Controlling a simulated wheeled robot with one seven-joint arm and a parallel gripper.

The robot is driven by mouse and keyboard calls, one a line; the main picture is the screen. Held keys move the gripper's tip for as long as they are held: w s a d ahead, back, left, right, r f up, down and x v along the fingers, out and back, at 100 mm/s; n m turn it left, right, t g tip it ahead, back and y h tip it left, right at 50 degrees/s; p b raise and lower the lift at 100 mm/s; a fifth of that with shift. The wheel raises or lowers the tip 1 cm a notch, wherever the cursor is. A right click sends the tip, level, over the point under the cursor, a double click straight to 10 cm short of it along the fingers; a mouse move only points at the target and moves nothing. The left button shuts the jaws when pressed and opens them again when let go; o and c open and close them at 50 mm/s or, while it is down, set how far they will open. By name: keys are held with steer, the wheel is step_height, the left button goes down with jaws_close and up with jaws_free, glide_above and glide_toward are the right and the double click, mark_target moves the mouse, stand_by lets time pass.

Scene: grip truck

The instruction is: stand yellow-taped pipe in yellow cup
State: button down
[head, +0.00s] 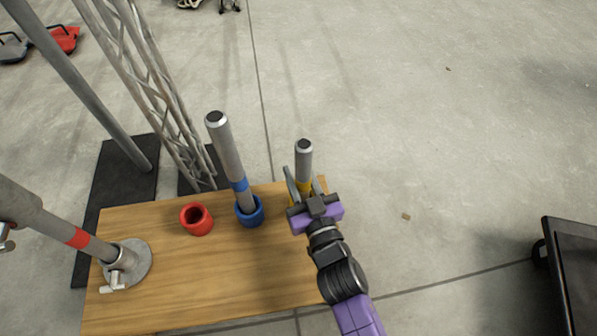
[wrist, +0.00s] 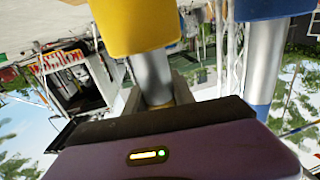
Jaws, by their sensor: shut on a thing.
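The yellow-taped pipe (head: 304,160) is a grey metal tube with a dark open top, standing about upright at the right end of the wooden board. My gripper (head: 304,188) is shut on it, low down near the yellow tape. The wrist view appears upside down. There the pipe (wrist: 152,75) runs between my fingers to the yellow cup (wrist: 130,28), and its lower end goes out of sight at the cup's rim. It looks to be in the cup, but how deep I cannot tell. In the head view my gripper mostly hides the cup.
A blue-taped pipe (head: 228,150) stands in a blue cup (head: 250,212) left of my gripper, leaning slightly. An empty red cup (head: 196,219) is further left. A red-taped pipe (head: 76,237) slants into a metal base (head: 140,270). The wooden board (head: 190,285) is clear at the front.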

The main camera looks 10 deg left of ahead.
mark_target(306, 192)
steer(key=shift+f, duration=0.25)
stand_by(0.5)
steer(key=c, duration=1)
jaws_free()
steer(key=shift+o, duration=0.2)
steer(key=shift+s, duration=0.1)
steer(key=p+v, duration=0.2)
steer(key=v, duration=0.5)
steer(key=shift+s+d, duration=0.2)
steer(key=shift+s, duration=0.05)
